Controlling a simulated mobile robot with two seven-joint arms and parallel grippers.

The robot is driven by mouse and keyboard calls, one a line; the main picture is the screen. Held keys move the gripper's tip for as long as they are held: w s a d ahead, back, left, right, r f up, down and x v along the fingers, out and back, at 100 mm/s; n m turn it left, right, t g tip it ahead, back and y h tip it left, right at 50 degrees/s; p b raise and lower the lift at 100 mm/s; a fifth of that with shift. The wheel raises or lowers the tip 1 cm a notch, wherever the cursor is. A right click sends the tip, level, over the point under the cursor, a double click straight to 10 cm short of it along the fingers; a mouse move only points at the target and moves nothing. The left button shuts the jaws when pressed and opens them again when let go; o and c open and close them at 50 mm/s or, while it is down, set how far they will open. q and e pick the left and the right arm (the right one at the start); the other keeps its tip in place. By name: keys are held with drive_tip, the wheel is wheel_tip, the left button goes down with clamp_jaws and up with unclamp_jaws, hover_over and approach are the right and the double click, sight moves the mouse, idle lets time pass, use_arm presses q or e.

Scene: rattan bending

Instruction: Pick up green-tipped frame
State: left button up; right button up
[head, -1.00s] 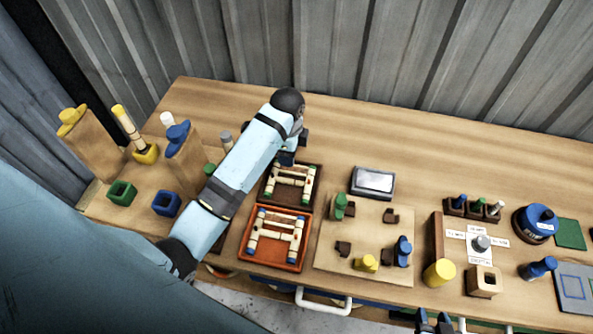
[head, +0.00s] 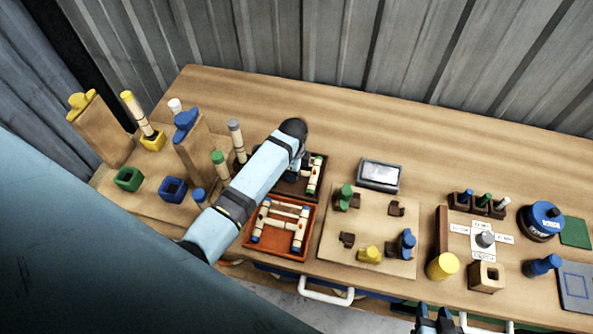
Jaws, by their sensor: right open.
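The green-tipped frame (head: 314,175) lies in the dark brown tray (head: 322,157) at the back. Only its right post with green ends shows clearly; my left arm covers the rest. My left gripper (head: 292,173) is over this tray, mostly hidden under its own wrist, so its fingers and any contact with the frame cannot be made out. A similar frame with blue tips (head: 297,229) lies in the orange tray (head: 273,251) just in front. My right gripper (head: 435,318) is at the bottom edge, open and empty, away from both trays.
A board (head: 375,226) with green, blue and yellow pieces stands right of the trays. A grey-screened device (head: 380,174) lies behind it. Upright posts and coloured sockets (head: 128,179) stand at the left. The back strip of the table (head: 440,140) is clear.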

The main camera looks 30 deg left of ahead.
use_arm(q)
drive_tip(key=shift+c, duration=0.9)
clamp_jaws()
drive_tip(key=shift+r, duration=0.1)
